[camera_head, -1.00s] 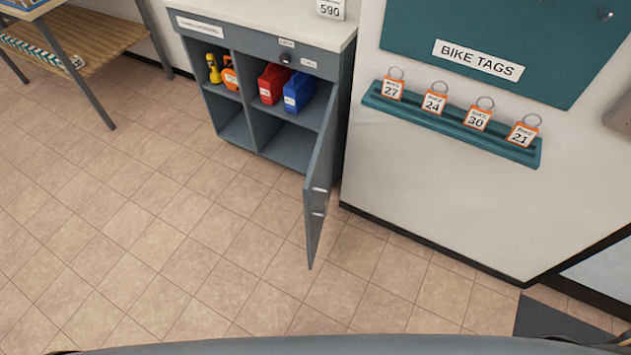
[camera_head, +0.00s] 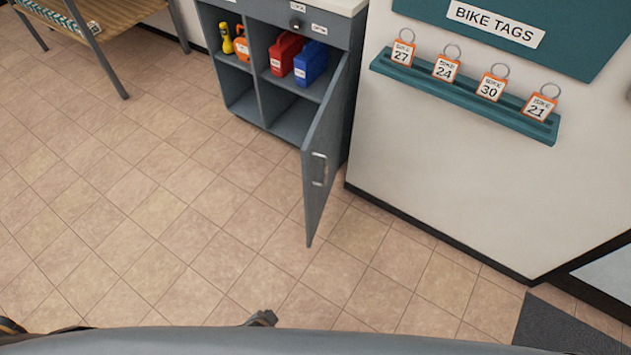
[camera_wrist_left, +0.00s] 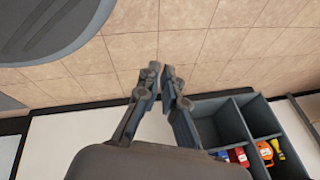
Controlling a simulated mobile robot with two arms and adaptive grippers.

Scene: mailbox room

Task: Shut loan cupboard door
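The grey loan cupboard (camera_head: 290,125) stands at the back centre in the head view. Its door (camera_head: 322,150) is hinged at the right and swung wide open towards me, with a metal handle (camera_head: 319,169) near its free edge. The open compartments also show in the wrist view (camera_wrist_left: 232,125). A dark tip of my left gripper (camera_head: 262,318) shows at the bottom of the head view, apart from the door. In the wrist view the fingers of my left gripper (camera_wrist_left: 161,72) converge, tips nearly together, holding nothing. My right gripper is not in view.
Red (camera_head: 286,54) and blue (camera_head: 311,63) cases stand in the cupboard beside a yellow torch-like item (camera_head: 226,39) and an orange item (camera_head: 241,44). The bike tags shelf (camera_head: 465,97) is on the right wall. A wooden-shelved table (camera_head: 105,15) stands at left. The tiled floor before the door is clear.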

